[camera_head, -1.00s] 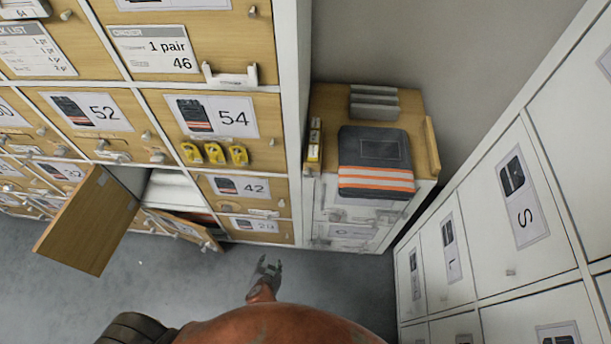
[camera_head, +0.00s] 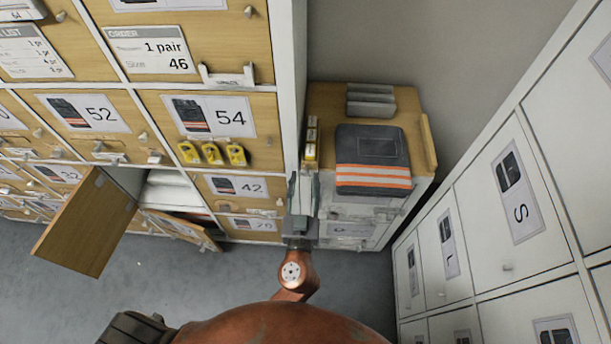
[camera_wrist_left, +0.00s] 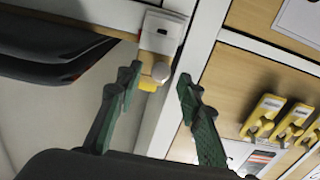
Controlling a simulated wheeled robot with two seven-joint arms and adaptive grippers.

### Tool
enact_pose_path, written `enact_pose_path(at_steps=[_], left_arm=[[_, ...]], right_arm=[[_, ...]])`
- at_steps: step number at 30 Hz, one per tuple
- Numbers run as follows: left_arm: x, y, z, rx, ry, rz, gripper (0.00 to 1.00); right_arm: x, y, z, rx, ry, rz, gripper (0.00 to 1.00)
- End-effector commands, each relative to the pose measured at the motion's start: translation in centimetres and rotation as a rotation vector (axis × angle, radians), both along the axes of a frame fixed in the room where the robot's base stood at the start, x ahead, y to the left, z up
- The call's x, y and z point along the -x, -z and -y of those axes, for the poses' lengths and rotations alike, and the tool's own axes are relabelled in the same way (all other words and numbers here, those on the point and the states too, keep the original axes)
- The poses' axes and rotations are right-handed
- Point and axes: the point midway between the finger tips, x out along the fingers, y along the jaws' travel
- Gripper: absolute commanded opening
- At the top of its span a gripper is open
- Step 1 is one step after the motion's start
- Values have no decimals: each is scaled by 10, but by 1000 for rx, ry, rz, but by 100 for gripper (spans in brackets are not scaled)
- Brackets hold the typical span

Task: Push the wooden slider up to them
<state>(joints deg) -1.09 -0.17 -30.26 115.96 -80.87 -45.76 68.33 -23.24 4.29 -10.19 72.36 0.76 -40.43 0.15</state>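A light wooden bar (camera_head: 429,145), which looks like the wooden slider, stands along the right edge of the low cabinet's wooden top (camera_head: 330,100). Folded dark workwear with orange stripes (camera_head: 373,160) lies just left of it and overhangs the front. Several grey blocks (camera_head: 371,100) stand in a row behind the workwear. My left gripper (camera_head: 303,180) is at the cabinet's front left corner, away from the bar. In the left wrist view its fingers (camera_wrist_left: 160,95) are apart and empty, with a pale knobbed fitting (camera_wrist_left: 163,32) beyond them. My right gripper is not in view.
A small yellow-and-white item (camera_head: 311,143) sits at the top's left edge, beside the tall locker wall's white side panel (camera_head: 290,60). A locker door (camera_head: 85,222) stands open at lower left. White lockers (camera_head: 510,200) line the right.

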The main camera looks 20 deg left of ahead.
Motion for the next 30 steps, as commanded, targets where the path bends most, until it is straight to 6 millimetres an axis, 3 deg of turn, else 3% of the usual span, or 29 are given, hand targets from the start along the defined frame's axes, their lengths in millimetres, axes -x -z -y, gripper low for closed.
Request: enact_pose_path(at_steps=[5, 14, 30], left_arm=[[-15, 0, -4, -2, 0, -1, 35], [-17, 1, -5, 0, 0, -2, 35], [-17, 1, -5, 0, 0, -2, 0]], right_arm=[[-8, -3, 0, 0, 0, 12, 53], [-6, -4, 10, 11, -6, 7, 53], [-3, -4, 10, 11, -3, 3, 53]])
